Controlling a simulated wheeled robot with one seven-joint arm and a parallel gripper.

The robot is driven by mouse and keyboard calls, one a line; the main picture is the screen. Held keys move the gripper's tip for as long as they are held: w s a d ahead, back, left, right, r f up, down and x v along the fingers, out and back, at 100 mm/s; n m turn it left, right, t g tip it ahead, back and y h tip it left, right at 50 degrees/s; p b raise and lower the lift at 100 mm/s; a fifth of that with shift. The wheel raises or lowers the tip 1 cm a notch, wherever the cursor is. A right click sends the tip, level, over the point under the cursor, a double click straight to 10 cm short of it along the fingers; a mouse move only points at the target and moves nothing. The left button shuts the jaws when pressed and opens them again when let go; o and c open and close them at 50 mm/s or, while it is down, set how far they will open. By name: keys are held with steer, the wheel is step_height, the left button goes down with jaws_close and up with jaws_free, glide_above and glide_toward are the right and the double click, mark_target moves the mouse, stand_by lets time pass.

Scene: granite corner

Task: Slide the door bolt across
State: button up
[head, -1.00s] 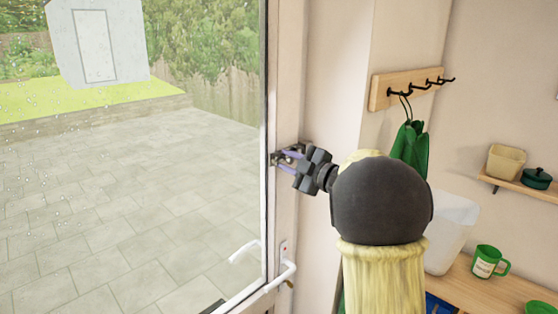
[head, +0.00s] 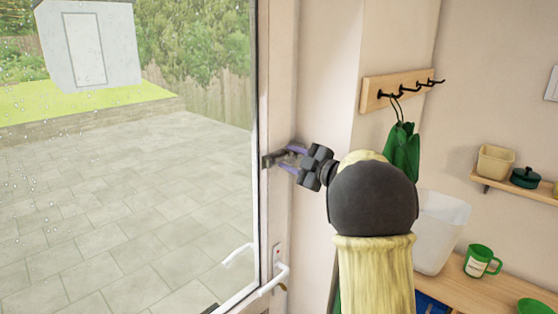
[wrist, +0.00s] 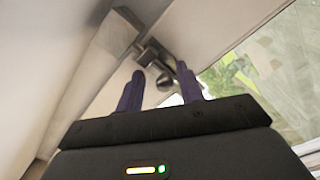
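The door bolt (head: 272,160) is a small dark metal fitting on the pale door frame, at the edge of the glass door (head: 257,120). In the wrist view its metal bar (wrist: 150,50) and rounded knob (wrist: 165,80) show just beyond my fingertips. My gripper (head: 288,158) is just right of the bolt, pointing at it. Its two purple fingers are apart, with a gap between them in the wrist view (wrist: 158,84). The knob lies in line with that gap, near the right finger. I cannot tell whether a finger touches it. Nothing is held.
A white door handle (head: 275,280) sits below the bolt. Right of my arm are a hook rail (head: 400,88) with a green cloth (head: 402,150), a white bin (head: 440,230), a green mug (head: 482,262) on a wooden counter, and a small shelf (head: 510,188).

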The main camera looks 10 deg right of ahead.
steer(key=shift+s+a, duration=0.1)
steer(key=shift+a, duration=0.05)
steer(key=shift+s+f, duration=0.1)
steer(key=shift+s, duration=0.05)
steer(key=b+v, duration=0.6)
steer(key=v, duration=1.1)
